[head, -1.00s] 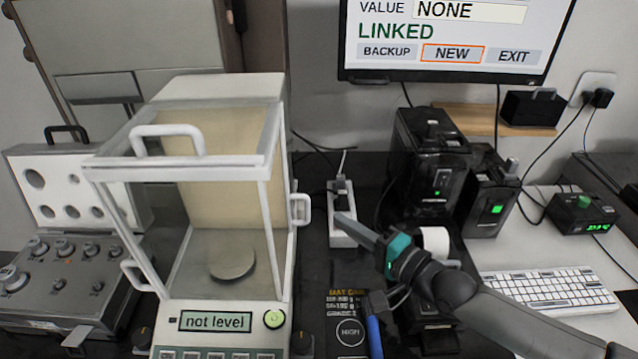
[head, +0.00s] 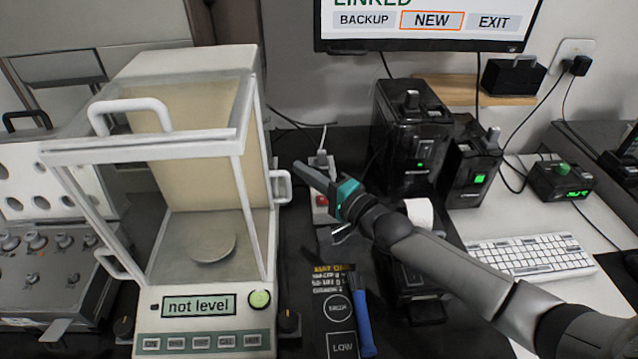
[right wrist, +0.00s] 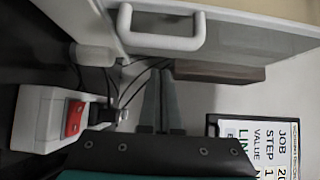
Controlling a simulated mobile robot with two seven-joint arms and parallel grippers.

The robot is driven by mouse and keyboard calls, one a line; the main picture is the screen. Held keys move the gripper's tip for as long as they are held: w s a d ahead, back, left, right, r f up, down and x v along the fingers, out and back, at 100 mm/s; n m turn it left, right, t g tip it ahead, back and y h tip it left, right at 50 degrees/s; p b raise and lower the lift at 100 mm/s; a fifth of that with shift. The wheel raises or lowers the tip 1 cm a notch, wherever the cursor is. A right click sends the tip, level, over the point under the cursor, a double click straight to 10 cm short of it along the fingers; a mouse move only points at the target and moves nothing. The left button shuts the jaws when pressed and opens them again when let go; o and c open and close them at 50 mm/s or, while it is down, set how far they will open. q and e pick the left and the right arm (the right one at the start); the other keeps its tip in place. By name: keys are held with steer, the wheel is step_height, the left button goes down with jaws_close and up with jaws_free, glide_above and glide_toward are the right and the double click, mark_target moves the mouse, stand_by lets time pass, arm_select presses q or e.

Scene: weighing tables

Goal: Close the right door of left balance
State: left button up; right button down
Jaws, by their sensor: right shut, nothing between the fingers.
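The left balance (head: 200,313) stands at left with a glass draft shield and a display reading "not level". Its right door's white handle (head: 284,187) is on the right side, farther back than the left door's handle (head: 116,263), so the right door looks slid back. In the right wrist view the handle (right wrist: 160,42) shows at the top, on a grey panel. My right gripper (head: 299,167) is shut and empty, its tips just right of and beyond the handle. In the wrist view the fingertips (right wrist: 159,77) lie below the handle, seemingly apart from it. My left gripper is not in view.
A power strip with a red switch (right wrist: 74,118) lies beside the gripper. Black devices (head: 412,135), a monitor (head: 420,22) and a keyboard (head: 530,255) are to the right. A blue pen-like item (head: 364,325) lies on a dark mat near the front.

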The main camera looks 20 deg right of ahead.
steer(key=shift+s+a+p, duration=0.3)
steer(key=shift+s+a, duration=0.25)
steer(key=shift+s, duration=0.2)
steer(key=shift+s+a+p, duration=0.3)
steer(key=shift+s+a, duration=0.25)
steer(key=shift+s, duration=0.15)
steer(key=s+a+p, duration=0.2)
steer(key=s+p, duration=0.2)
steer(key=s, duration=0.3)
steer(key=s+a+p, duration=0.2)
steer(key=s+p, duration=0.2)
steer(key=s, duration=0.4)
steer(key=shift+s+a, duration=0.25)
